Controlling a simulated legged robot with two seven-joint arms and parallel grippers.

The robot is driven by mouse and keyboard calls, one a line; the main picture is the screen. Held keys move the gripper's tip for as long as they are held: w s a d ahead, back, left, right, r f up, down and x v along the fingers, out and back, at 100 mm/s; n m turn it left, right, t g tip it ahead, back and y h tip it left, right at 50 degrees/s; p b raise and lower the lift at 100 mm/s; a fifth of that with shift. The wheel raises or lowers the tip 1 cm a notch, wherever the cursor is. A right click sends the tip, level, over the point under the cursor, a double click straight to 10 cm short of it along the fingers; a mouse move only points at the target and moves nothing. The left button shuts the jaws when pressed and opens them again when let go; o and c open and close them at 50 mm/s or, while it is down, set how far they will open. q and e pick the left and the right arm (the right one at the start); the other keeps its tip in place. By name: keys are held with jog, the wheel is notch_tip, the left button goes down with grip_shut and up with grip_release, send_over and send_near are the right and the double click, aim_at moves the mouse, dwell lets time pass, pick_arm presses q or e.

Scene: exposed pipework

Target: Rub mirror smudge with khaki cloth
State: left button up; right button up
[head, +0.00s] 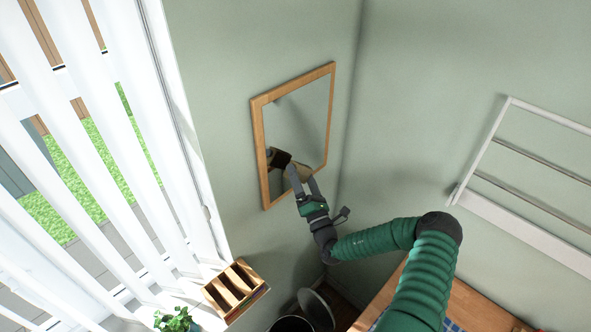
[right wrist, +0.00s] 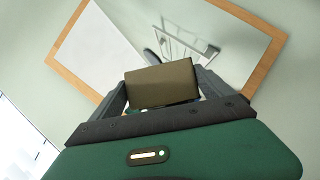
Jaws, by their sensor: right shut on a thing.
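The mirror with a wooden frame (head: 258,140) hangs on the pale green wall in the head view. Its frame also shows in the right wrist view (right wrist: 262,72). My right gripper (head: 303,181) is at the lower right part of the mirror. It is shut on the khaki cloth (right wrist: 161,84), a folded block between the two fingers. The cloth also shows in front of the glass in the head view (head: 296,171). Whether it touches the glass I cannot tell. I cannot make out a smudge. My left gripper is not in view.
A window with white vertical blinds (head: 90,150) fills the left. A wooden slotted box (head: 236,288) and a green plant (head: 176,319) are below it. A dark bin with a lid (head: 316,308) stands below the mirror. A white wall rack (head: 520,220) is at the right.

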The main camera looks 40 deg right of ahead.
jog(key=shift+s+d+r+p, duration=0.15)
jog(key=shift+s+p, duration=0.15)
jog(key=shift+s, duration=1.3)
jog(key=shift+s, duration=0.15)
jog(key=shift+s+d, duration=0.1)
jog(key=shift+s, duration=1.3)
jog(key=shift+w, duration=0.15)
